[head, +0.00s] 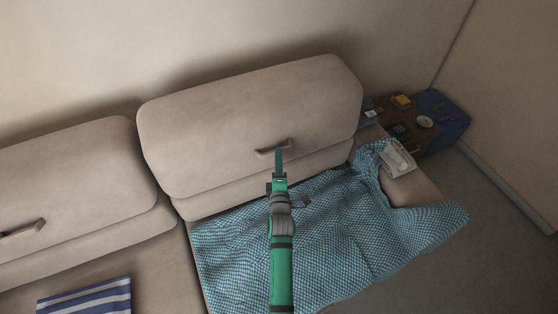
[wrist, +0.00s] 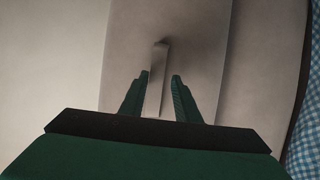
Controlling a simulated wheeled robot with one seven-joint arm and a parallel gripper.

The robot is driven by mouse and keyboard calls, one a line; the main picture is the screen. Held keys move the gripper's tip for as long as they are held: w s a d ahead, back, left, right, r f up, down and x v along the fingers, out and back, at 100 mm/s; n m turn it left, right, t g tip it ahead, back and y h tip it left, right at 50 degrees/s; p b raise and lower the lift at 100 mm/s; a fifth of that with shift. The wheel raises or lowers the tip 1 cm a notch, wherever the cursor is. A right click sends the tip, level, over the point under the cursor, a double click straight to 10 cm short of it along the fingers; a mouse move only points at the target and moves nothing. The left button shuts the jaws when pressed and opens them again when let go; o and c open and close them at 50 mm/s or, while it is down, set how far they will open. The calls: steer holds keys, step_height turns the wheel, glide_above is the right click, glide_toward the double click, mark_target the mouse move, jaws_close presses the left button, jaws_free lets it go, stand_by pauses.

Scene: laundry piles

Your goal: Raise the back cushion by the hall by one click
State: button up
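Two beige back cushions with handles stand along the sofa. The right back cushion (head: 240,125) has a slim handle (head: 274,148) low on its front. The left back cushion (head: 70,185) has its own handle (head: 22,229). I cannot tell from the pictures which side is the hall. My green gripper (head: 279,158) is at the right cushion's handle, hiding part of it. In the wrist view my gripper (wrist: 161,75) is open, with one finger on each side of the handle (wrist: 156,80). Small gaps show between the fingers and the handle.
A blue checked blanket (head: 310,235) covers the right seat below my arm, and a pale item (head: 397,158) lies at its right. A striped cloth (head: 85,298) lies on the left seat. A blue box-like item with small things (head: 442,105) stands beyond the sofa's right end.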

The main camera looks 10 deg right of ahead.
steer(key=s+a, duration=0.1)
steer(key=s, duration=0.9)
steer(key=shift+s, duration=0.3)
steer(key=shift+a+r, duration=0.1)
steer(key=s+a+f+m+g+y, duration=0.1)
steer(key=s+a+m, duration=0.25)
steer(key=s, duration=0.75)
steer(key=s+a+f+m, duration=0.2)
steer(key=s+m, duration=0.3)
steer(key=s, duration=0.6)
steer(key=s+a+r+m, duration=0.1)
steer(key=s+r+m, duration=0.3)
steer(key=s, duration=0.4)
steer(key=s+a+r+m+g+y, duration=0.1)
steer(key=s+r+m, duration=0.3)
steer(key=s, duration=0.4)
steer(key=shift+a, duration=0.2)
steer(key=shift+r, duration=0.1)
